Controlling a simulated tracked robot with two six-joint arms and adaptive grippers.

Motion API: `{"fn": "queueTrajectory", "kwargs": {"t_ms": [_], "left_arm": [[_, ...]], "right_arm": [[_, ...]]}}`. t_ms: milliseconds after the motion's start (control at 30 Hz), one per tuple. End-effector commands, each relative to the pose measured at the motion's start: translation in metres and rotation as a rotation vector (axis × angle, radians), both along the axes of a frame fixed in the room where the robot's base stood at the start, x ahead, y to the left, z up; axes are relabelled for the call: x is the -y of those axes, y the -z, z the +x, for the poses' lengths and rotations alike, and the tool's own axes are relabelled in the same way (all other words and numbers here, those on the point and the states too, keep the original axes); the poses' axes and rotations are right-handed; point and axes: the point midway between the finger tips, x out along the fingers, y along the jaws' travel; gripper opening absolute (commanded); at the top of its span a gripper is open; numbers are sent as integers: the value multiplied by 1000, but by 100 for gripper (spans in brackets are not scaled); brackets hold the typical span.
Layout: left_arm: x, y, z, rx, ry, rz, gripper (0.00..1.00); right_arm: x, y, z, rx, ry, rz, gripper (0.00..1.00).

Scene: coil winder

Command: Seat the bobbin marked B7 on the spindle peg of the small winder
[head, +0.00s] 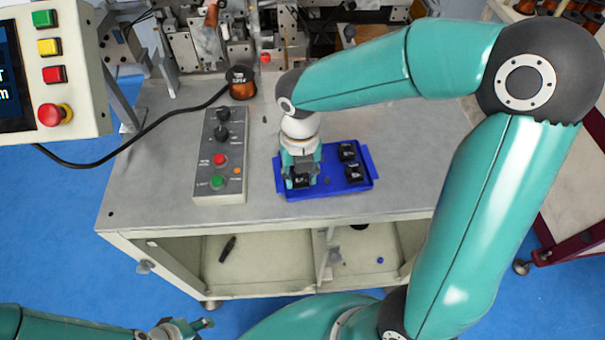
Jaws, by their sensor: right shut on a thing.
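A blue tray (329,191) lies on the grey bench top and holds several small black bobbins. Two of them (347,151) (354,173) stand at its right side with pale marks too small to read. My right gripper (301,182) points down over the tray's left part and is shut on a black bobbin (302,181), mostly hidden by the fingers. I cannot read whether it is marked B7. My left gripper (196,326) is at the bottom edge, low in front of the bench, away from the bobbins; its opening is unclear. I cannot pick out the spindle peg.
Winder machinery (290,38) stands along the back. A copper-wound bobbin (241,83) stands before it. A control box (220,155) with knobs and buttons lies left of the tray. A black cable (125,155) crosses the bench's left side. A button panel (52,75) hangs at upper left.

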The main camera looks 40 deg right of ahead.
Motion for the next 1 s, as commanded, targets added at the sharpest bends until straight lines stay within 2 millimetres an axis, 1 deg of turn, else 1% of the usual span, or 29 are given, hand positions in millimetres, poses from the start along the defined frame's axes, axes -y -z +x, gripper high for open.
{"fn": "queueTrajectory", "kwargs": {"t_ms": [33,100,367,467,500,633,667,1000], "left_arm": [[0,-3,0,0,0,0,40],[0,-3,0,0,0,0,40],[0,-2,0,0,0,0,40],[0,0,0,0,0,0,40],[0,0,0,0,0,0,40],[0,-1,0,0,0,0,40],[0,-1,0,0,0,0,40],[0,1,0,0,0,0,40]], "right_arm": [[0,4,-1,-3,-1,0,22],[0,8,0,-1,-1,0,22],[0,10,0,1,0,0,22],[0,13,0,0,0,1,22],[0,13,0,0,0,1,40],[0,12,0,0,1,1,62],[0,12,0,0,1,1,64],[1,13,-1,1,2,0,64]]}}
